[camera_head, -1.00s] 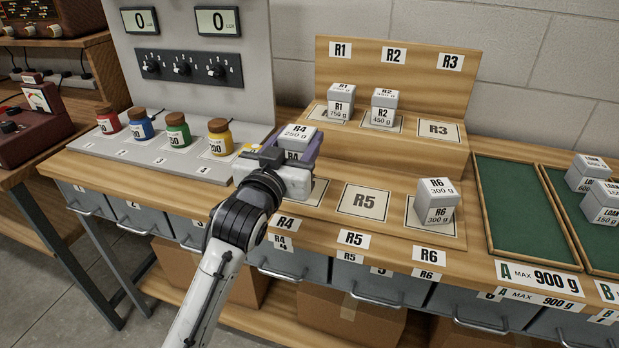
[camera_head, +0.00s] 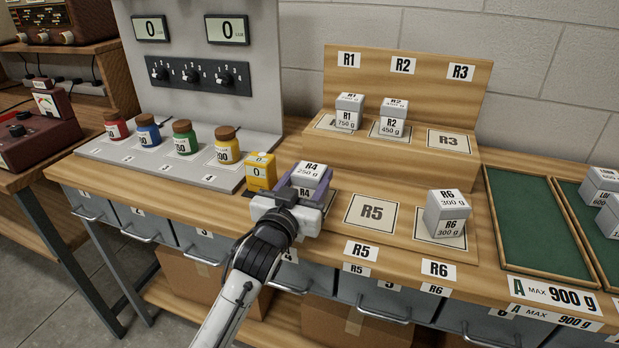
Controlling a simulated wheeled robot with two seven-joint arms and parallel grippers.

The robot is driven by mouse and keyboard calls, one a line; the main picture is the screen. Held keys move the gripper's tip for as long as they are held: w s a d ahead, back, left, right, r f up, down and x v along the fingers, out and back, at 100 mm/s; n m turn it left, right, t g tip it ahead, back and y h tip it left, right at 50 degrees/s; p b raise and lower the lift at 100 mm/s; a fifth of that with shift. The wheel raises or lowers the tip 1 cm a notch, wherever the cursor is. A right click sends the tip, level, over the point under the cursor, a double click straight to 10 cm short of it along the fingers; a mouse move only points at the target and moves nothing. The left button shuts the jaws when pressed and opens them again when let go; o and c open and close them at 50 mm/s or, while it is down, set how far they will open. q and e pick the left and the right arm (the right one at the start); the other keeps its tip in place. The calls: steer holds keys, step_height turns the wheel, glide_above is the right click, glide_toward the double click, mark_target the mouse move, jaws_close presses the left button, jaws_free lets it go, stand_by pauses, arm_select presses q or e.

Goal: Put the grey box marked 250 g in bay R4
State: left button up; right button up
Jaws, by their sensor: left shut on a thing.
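The grey box marked R4, 250 g (camera_head: 311,172) is at the left end of the lower step, where bay R4 lies. My left gripper (camera_head: 304,186) is shut on this box, with a finger on each side. The gripper and my arm hide the bay's marking and the box's underside, so I cannot tell whether the box rests on the board. My right gripper is not in view.
Bay R5 (camera_head: 371,212) and bay R3 (camera_head: 449,141) are empty. The R6 box (camera_head: 446,213) stands in bay R6. Boxes R1 (camera_head: 348,111) and R2 (camera_head: 393,117) stand on the upper step. A yellow device (camera_head: 261,171) stands just left of the gripper.

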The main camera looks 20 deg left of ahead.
arm_select(q)
steer(key=o, duration=1.2)
steer(key=shift+f, duration=0.1)
steer(key=shift+o, duration=0.2)
steer(key=s, duration=1.2)
steer(key=shift+a, duration=0.2)
